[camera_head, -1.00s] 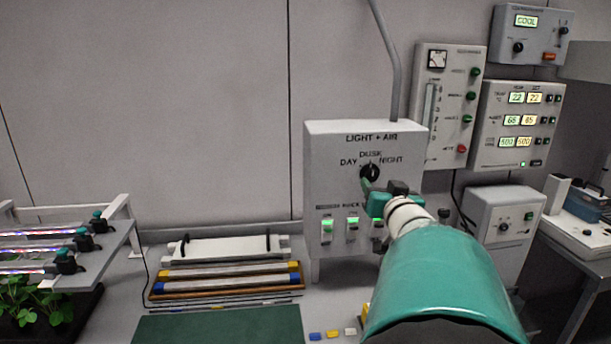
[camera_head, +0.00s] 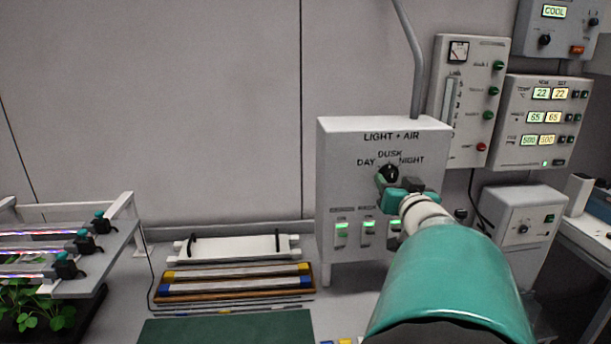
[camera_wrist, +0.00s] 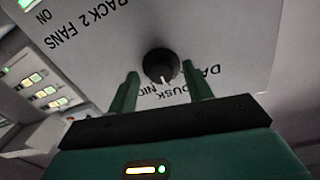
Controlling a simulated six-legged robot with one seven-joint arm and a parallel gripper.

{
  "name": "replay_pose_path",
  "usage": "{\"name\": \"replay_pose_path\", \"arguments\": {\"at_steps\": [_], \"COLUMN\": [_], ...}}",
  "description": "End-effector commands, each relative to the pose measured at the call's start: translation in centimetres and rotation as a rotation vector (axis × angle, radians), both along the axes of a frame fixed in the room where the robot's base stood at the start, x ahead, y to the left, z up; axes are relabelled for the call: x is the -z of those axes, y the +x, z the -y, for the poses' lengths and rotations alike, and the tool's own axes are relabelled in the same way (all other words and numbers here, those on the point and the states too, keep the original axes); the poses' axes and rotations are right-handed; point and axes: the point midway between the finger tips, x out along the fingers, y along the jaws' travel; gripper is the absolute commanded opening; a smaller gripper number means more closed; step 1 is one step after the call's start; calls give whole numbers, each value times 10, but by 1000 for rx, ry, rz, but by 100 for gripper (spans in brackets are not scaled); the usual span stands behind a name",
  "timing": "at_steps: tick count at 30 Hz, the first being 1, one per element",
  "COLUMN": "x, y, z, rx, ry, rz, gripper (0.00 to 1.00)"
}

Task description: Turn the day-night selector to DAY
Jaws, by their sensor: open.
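The day-night selector is a round black knob (camera_head: 391,172) on the front of the white LIGHT + AIR box (camera_head: 345,150). The labels DAY, DUSK and NIGHT run around it from left to right. In the wrist view, the selector (camera_wrist: 160,64) appears upside down, and its white mark points down, roughly at DUSK. My gripper (camera_head: 384,184) is at the box face by the knob and partly covers its lower side. In the wrist view my gripper (camera_wrist: 160,76) is open, with one green finger on each side of the knob. I cannot tell whether either finger touches it.
Lit green fan switches (camera_head: 367,228) sit below the knob, partly behind my arm. Other control panels (camera_head: 545,122) hang to the right.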

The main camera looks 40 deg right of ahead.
Motion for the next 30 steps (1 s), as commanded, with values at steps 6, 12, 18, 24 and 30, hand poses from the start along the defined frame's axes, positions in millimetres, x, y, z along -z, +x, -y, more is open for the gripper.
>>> {"name": "replay_pose_path", "arguments": {"at_steps": [6, 12, 18, 24, 30], "x": [0, 0, 0, 0, 0], "y": [-2, -4, -5, -4, -3], "z": [0, -1, -1, -1, -1], "rx": [0, 1, 1, 1, 0], "ry": [0, 0, 0, 0, -13], "rz": [0, 0, 0, 0, -9], "gripper": [50, 50, 32, 5, 6]}}
